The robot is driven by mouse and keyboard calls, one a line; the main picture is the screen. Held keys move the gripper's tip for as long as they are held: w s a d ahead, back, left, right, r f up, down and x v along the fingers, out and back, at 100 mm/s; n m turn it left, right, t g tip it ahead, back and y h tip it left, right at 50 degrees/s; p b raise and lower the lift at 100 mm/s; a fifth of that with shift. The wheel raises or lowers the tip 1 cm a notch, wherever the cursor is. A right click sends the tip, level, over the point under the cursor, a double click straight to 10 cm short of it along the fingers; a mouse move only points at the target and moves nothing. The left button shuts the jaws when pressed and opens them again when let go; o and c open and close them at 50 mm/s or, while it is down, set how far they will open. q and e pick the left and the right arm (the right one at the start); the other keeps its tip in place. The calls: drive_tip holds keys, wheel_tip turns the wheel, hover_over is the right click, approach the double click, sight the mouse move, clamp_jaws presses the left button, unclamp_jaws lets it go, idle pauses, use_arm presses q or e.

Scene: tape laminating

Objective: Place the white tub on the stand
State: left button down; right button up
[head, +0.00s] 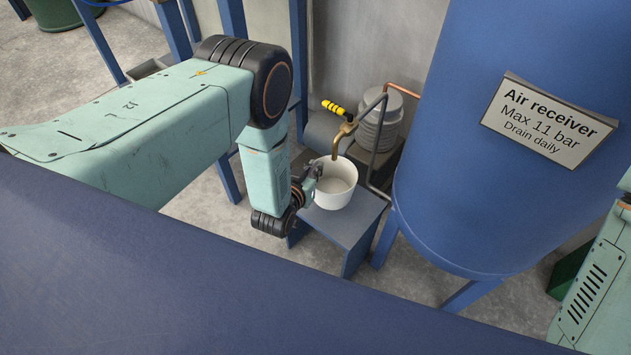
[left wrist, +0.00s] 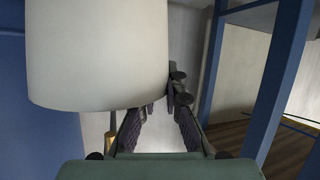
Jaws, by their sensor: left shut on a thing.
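The white tub (head: 335,192) is upright and open at the top, under the brass tap (head: 342,136). It is over the top of the low blue-grey stand (head: 349,233); I cannot tell whether its base touches the stand. My left gripper (head: 312,180) reaches in from the left and is shut on the tub's left wall. In the left wrist view the tub (left wrist: 97,55) fills the upper left, beside the fingers (left wrist: 162,112); the fingertips are partly hidden. My right gripper is out of view.
A big blue air receiver (head: 440,150) stands close to the right of the stand. The tap has a yellow lever (head: 333,107), with pipes and a grey ribbed vessel (head: 378,122) behind. Blue frame posts (head: 299,60) rise behind my left arm. Concrete floor (head: 400,284) is clear in front.

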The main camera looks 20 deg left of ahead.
use_arm(q)
drive_tip(key=shift+f+b, duration=0.8)
drive_tip(key=shift+f, duration=1)
drive_tip(key=shift+f, duration=0.15)
drive_tip(key=c, duration=1.4)
unclamp_jaws()
drive_tip(key=shift+c, duration=0.2)
drive_tip(key=shift+r, duration=0.25)
drive_tip(key=p+v, duration=0.5)
drive_tip(key=v, duration=0.7)
